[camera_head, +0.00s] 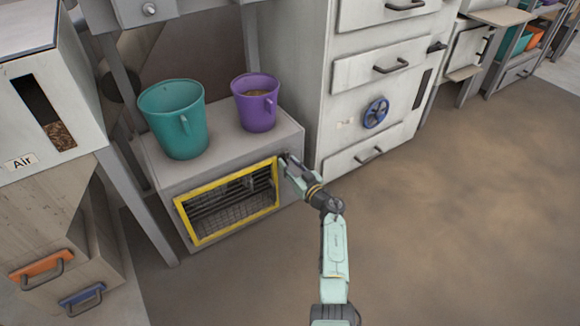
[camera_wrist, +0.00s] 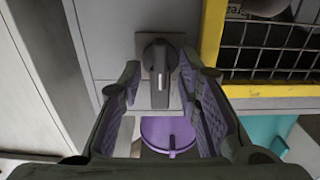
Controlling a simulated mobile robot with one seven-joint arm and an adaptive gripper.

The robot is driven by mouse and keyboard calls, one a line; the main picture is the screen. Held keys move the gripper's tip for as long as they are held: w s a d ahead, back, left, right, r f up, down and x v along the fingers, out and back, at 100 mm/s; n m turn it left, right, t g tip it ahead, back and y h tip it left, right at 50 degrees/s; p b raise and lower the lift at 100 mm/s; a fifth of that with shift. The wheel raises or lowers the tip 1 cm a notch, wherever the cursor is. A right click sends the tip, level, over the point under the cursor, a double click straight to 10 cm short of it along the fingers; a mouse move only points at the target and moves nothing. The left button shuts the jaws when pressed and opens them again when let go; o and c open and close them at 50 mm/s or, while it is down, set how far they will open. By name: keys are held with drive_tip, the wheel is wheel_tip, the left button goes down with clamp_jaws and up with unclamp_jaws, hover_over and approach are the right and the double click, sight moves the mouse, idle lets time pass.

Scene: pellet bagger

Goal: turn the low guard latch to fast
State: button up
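The low guard is a yellow-framed mesh panel (camera_head: 190,231) on the front of a low grey box; its frame corner also shows in the wrist view (camera_wrist: 211,45). The guard latch (camera_wrist: 159,65) is a dark knob with a white line on a grey plate beside the frame. Its handle stands upright in the wrist picture. My gripper (camera_wrist: 159,78) is open, with one finger on each side of the handle; I cannot tell whether either finger touches it. In the head view my gripper (camera_head: 285,160) is at the guard's upper right corner and hides the latch.
A teal bucket (camera_head: 172,120) and a purple bucket (camera_head: 256,105) stand on the low box, above the guard. A tall grey cabinet with handles and a blue handwheel (camera_head: 375,112) stands close to the right. The floor (camera_head: 460,200) at the right is clear.

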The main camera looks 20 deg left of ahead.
drive_tip(key=shift+c, duration=0.3)
clamp_jaws()
drive_tip(key=shift+n, duration=0.3)
drive_tip(key=n, duration=0.2)
drive_tip(key=shift+n+p, duration=0.3)
drive_tip(key=shift+p, duration=0.05)
drive_tip(key=n, duration=0.3)
drive_tip(key=shift+s+a+f+n, duration=0.1)
drive_tip(key=shift+s+n, duration=0.05)
drive_tip(key=shift+n, duration=0.15)
drive_tip(key=n+b, duration=0.2)
drive_tip(key=n, duration=0.9)
drive_tip(key=shift+f, duration=0.2)
